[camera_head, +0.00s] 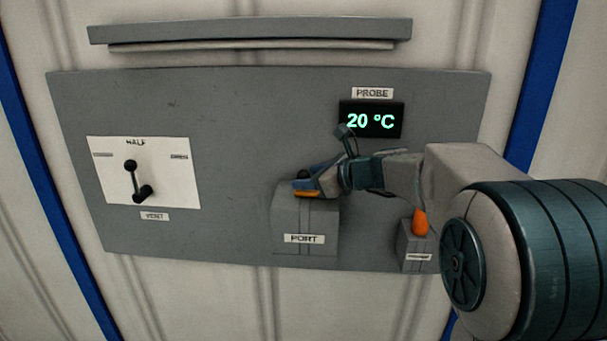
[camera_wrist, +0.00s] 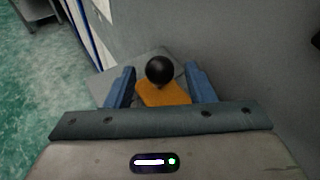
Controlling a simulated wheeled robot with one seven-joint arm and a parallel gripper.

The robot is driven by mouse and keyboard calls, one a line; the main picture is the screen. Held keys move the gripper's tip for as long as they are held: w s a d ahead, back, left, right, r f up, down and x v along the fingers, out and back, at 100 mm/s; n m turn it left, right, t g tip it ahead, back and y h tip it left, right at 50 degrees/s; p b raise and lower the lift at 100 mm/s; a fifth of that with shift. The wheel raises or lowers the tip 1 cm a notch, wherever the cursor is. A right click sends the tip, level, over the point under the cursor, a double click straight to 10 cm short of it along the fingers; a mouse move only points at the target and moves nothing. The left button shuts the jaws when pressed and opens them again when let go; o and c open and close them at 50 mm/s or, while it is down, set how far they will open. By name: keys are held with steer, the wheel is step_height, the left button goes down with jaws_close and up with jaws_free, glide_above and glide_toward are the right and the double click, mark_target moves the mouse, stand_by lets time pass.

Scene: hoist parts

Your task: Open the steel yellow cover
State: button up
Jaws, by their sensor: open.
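The yellow cover (camera_head: 308,194) is a small orange-yellow flap on top of the grey box marked PORT (camera_head: 304,222), mostly hidden by my gripper in the head view. In the wrist view the cover (camera_wrist: 166,94) carries a round black knob (camera_wrist: 160,68). My gripper (camera_head: 312,183) is at the top of the PORT box. Its blue fingers (camera_wrist: 160,76) are open, one on each side of the knob, with gaps visible. Whether the cover lies fully closed is hard to tell.
The grey wall panel (camera_head: 240,120) also holds a lever on a white plate (camera_head: 172,180) at left and a PROBE display (camera_head: 372,119) reading 20 °C. A small box with an orange piece (camera_head: 420,221) is at right, partly behind my arm. A ledge (camera_head: 250,32) runs above.

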steer(key=shift+x, duration=1.25)
jaws_close()
